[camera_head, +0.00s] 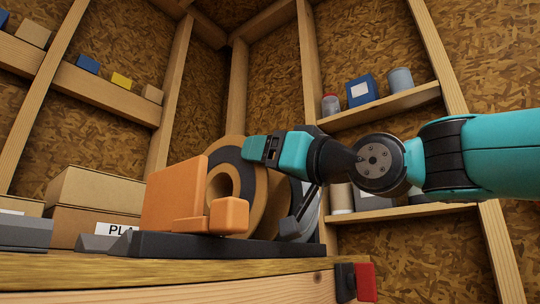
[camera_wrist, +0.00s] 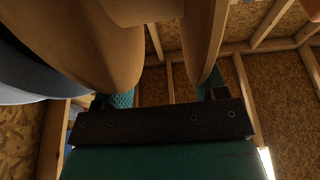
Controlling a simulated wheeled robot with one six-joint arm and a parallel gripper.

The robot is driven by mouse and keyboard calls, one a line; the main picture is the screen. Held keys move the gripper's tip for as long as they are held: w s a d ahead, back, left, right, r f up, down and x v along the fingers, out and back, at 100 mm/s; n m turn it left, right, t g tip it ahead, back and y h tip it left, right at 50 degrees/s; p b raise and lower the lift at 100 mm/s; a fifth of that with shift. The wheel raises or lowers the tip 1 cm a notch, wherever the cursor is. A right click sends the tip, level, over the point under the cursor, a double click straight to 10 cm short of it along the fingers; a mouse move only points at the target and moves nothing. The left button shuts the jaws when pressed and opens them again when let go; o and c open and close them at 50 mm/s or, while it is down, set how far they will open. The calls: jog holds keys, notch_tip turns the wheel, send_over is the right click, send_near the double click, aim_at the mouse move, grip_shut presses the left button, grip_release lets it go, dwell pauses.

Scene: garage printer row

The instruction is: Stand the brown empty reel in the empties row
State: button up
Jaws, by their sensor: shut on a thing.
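The brown reel (camera_head: 235,152) stands on edge at the middle of the head view, its flange partly hidden by orange parts. A dark ring shows on its face around a brown hub. My gripper (camera_head: 262,149) is at its upper right rim, shut on it. In the wrist view my gripper's teal fingertips (camera_wrist: 165,92) meet the brown flanges (camera_wrist: 205,45), which fill the top of the picture. The reel stands at or just over a dark base (camera_head: 190,245); contact with it is hidden. The empties row cannot be made out for certain.
An orange upright plate (camera_head: 172,198) and orange block (camera_head: 230,215) stand in front of the reel. A grey-blue rounded thing (camera_wrist: 35,75) is close beside it in the wrist view. Cardboard boxes (camera_head: 95,190) are at left on the wooden bench (camera_head: 100,270). Shelves (camera_head: 385,105) hold cans at right.

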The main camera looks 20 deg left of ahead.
jog(key=o, duration=1.5)
jog(key=shift+o, duration=0.5)
jog(key=b+v, duration=0.9)
jog(key=v, duration=0.8)
jog(key=shift+d, duration=0.2)
jog(key=shift+f, duration=0.25)
